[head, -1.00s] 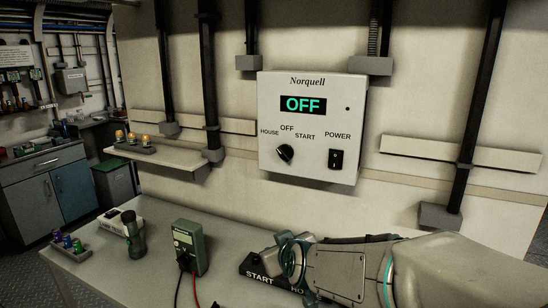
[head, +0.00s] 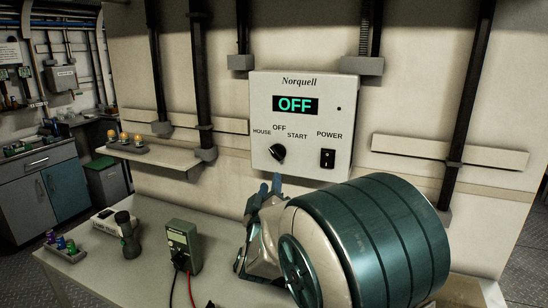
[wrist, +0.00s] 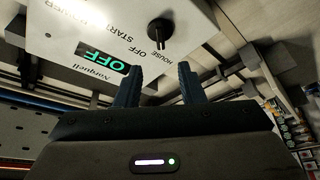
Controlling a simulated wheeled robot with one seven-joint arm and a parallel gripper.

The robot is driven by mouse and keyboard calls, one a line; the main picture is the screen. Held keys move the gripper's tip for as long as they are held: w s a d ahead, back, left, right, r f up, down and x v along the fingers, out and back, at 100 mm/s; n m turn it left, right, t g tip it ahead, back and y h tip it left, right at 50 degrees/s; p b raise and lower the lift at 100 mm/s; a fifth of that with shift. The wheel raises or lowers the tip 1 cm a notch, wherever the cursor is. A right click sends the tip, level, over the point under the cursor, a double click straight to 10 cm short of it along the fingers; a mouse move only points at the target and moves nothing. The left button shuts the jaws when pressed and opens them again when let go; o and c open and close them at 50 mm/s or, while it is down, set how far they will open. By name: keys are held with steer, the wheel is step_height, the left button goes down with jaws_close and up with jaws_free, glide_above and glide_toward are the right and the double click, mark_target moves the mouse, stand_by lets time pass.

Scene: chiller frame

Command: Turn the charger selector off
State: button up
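The charger selector (head: 277,153) is a black round knob on the lower left of a white wall box marked Norquell (head: 301,125). The box's display (head: 296,105) reads OFF in green. My gripper (head: 268,188) is just below the box, its blue fingers pointing up toward the selector. In the wrist view, the selector (wrist: 160,32) lies beyond the fingertips, roughly in line with the gap. The fingers (wrist: 158,72) are apart and empty, not touching it.
Below are a table (head: 150,285), a green multimeter (head: 183,245) with leads, and a dark flashlight-like object (head: 128,237). A small shelf (head: 155,157) is at left. Dark vertical conduits flank the box.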

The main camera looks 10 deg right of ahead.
mark_target(275, 155)
steer(key=p+x, duration=0.3)
steer(key=x, duration=0.9)
steer(key=shift+f, duration=0.1)
jaws_close()
